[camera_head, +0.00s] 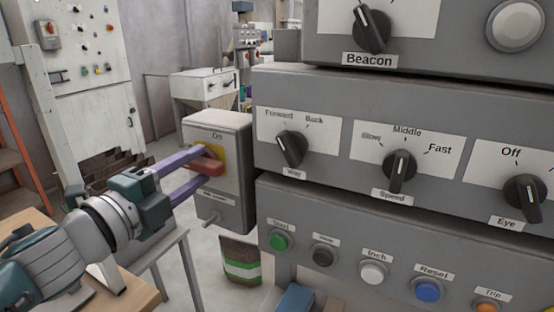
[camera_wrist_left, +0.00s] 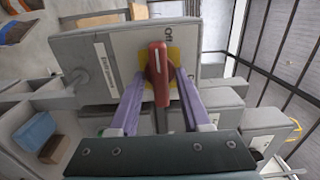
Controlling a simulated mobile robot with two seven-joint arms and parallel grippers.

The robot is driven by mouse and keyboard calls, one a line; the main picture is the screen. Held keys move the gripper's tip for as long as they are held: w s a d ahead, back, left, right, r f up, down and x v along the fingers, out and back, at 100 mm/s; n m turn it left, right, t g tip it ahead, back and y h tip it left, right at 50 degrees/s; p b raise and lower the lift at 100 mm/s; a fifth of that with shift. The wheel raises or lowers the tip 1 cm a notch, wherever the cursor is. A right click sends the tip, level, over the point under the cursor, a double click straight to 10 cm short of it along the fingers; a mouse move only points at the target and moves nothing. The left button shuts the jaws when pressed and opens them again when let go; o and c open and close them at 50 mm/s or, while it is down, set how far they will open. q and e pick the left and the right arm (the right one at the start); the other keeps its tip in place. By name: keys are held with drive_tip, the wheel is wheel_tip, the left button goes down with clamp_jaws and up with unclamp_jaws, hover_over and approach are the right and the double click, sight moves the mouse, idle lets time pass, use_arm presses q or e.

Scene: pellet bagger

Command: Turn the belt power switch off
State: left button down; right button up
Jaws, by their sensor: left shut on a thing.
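The belt power switch is a grey box (camera_head: 232,160) left of the main control panel. It has a red handle (camera_head: 208,167) on a yellow plate (camera_head: 217,155), and a label above the plate appears to read "On". The handle lies roughly crosswise on the box face in the head view. My left gripper (camera_head: 190,170) reaches in from the left, its purple fingers shut on the red handle. The left wrist view shows the handle (camera_wrist_left: 159,75) between the fingertips, with the yellow plate (camera_wrist_left: 175,62) behind it. My right gripper is not in view.
The main panel (camera_head: 310,185) stands close on the right, with Way, Speed and Eye knobs and a row of buttons (camera_head: 372,272) below. A striped bag (camera_head: 240,262) stands on the floor below the box. A wooden table (camera_head: 130,295) is at lower left.

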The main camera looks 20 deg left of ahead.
use_arm(q)
drive_tip(key=c, duration=0.7)
unclamp_jaws()
drive_tip(key=s, duration=1)
drive_tip(key=shift+a+b, duration=0.35)
drive_tip(key=shift+a, duration=0.05)
